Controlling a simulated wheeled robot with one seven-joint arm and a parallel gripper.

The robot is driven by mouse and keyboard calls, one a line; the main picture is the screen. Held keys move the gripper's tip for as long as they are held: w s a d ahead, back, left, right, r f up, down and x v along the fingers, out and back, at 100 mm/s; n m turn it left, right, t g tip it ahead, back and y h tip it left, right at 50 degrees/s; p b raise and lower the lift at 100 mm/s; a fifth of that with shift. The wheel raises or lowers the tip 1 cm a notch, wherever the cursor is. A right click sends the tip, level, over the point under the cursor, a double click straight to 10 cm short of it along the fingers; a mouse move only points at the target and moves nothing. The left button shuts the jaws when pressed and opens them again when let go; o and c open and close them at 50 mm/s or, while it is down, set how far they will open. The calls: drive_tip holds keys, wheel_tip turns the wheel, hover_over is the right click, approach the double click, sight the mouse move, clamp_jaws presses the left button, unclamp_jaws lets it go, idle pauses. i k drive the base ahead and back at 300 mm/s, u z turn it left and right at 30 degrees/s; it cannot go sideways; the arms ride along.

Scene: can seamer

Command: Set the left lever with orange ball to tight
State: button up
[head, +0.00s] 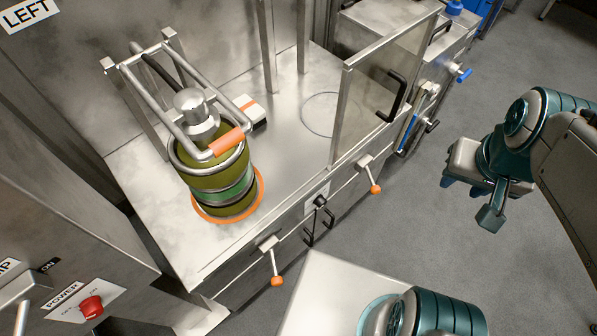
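The left lever with an orange ball (276,281) is on the front face of the steel seamer bench, below the can. Its arm hangs down from a metal pivot (268,243), tilted slightly right. Any tight or loose marking by it is too small to read. A second lever with an orange ball (375,188) is farther right on the same face. My gripper (470,202) is at the right over the floor, well apart from both levers. Its fingers are spread, with nothing between them.
A green can (222,180) stands in an orange ring under the seamer head and its orange-gripped handle (226,141). A clear guard door (375,85) stands at the bench's right. A red power knob (91,306) is at lower left. Grey floor (420,225) lies open between the bench and my gripper.

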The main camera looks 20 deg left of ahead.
sight(277, 281)
drive_tip(key=z, duration=0.95)
drive_tip(key=k, duration=1.05)
drive_tip(key=u, duration=1.8)
drive_tip(key=k, duration=0.65)
drive_tip(key=z, duration=0.45)
drive_tip(key=i, duration=0.5)
